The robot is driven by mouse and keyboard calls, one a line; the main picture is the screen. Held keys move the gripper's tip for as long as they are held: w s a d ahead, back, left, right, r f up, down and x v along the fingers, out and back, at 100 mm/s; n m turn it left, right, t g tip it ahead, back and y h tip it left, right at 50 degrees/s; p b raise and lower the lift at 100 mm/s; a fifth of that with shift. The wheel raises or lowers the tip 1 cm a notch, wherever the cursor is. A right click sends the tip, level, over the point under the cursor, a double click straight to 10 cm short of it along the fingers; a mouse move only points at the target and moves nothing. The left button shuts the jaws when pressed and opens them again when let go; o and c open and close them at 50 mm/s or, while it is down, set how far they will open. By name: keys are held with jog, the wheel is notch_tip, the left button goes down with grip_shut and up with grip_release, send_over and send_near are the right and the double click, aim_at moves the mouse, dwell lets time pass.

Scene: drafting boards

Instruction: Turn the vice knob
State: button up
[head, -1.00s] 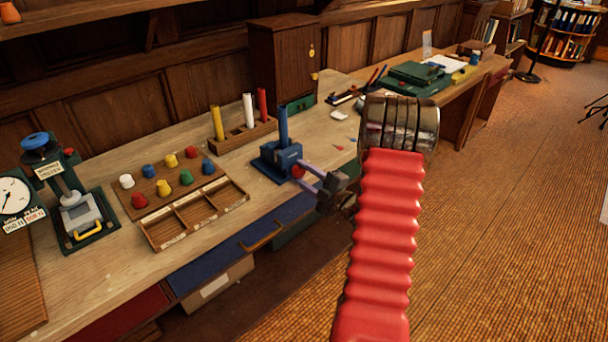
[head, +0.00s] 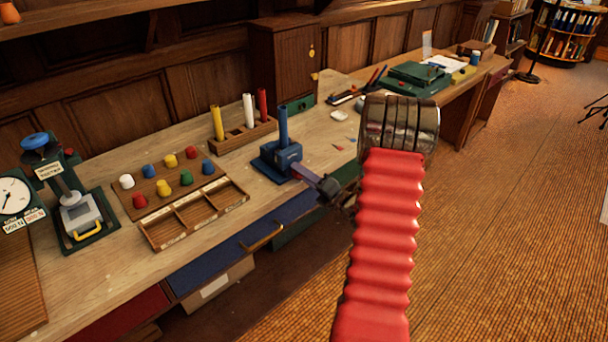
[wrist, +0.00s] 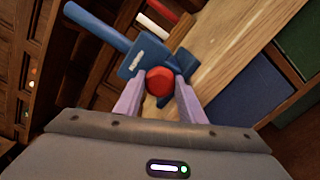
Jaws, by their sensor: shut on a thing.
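The blue vice (head: 283,156) stands on the wooden bench near its front edge, with a blue rod upright in it. Its red knob (wrist: 160,82) faces my gripper in the wrist view, where the vice (wrist: 130,58) also shows. My gripper (wrist: 157,92) has its two pale purple fingers on either side of the knob, shut on it. In the head view my gripper (head: 303,172) reaches the vice from the right, and its fingers hide the knob there.
A board of coloured pegs (head: 165,191) and an empty divided wooden tray (head: 152,238) lie left of the vice. A rack (head: 240,140) with yellow, white and red rolls stands behind. A drawer handle (head: 262,238) juts from the bench front.

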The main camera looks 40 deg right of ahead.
jog(key=n, duration=3.2)
jog(key=shift+a+f+n, duration=0.3)
jog(key=shift+n, duration=0.1)
jog(key=n, duration=0.4)
jog(key=shift+n, duration=0.3)
jog(key=n, duration=0.4)
jog(key=shift+d, duration=0.1)
